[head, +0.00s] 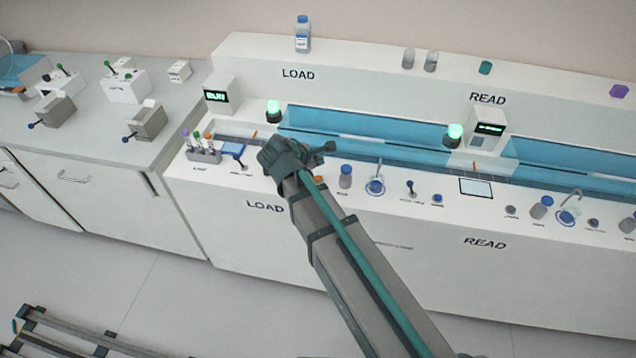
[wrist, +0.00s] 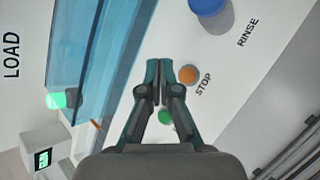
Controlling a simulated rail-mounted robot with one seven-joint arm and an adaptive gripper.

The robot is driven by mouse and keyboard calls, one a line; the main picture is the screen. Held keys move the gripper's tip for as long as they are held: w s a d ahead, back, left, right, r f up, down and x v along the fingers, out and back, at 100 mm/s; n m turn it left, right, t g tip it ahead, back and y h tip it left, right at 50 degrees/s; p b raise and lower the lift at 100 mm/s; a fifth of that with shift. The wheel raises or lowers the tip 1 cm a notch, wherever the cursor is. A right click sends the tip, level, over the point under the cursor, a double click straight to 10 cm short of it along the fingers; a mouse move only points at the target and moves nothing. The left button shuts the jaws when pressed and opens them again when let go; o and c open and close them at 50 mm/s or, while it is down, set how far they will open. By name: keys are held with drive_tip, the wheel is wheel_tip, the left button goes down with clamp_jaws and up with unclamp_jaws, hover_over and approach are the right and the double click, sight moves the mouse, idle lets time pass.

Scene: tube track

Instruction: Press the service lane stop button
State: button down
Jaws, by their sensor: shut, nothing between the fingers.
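The stop button (wrist: 188,75) is a round orange knob in the wrist view, with STOP printed beside it on the white counter. A bit of orange shows beside my gripper in the head view (head: 318,178). My gripper (wrist: 160,66) is shut and empty. Its fingertips show just left of the orange button in the wrist view, apart from it in the picture; the height between them is hard to tell. My gripper (head: 329,147) also shows over the front of the LOAD counter in the head view. A green button (wrist: 165,117) is partly hidden behind a finger.
A blue-capped rinse bottle (wrist: 209,5) stands beyond the stop button. A blue channel (wrist: 95,60) runs along the left in the wrist view. In the head view a tube rack (head: 205,155) stands left of my gripper, and a lit green lamp (head: 273,108) stands behind it.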

sight(317, 179)
drive_tip(key=shift+f+b, duration=0.65)
drive_tip(key=shift+f, duration=1.3)
drive_tip(key=shift+f, duration=0.15)
drive_tip(key=shift+f, duration=0.25)
drive_tip(key=shift+f, duration=0.5)
idle(0.7)
drive_tip(key=shift+r, duration=0.1)
drive_tip(key=shift+r+p, duration=0.65)
drive_tip(key=shift+r, duration=0.15)
drive_tip(key=shift+r+p, duration=2.05)
drive_tip(key=shift+r, duration=0.5)
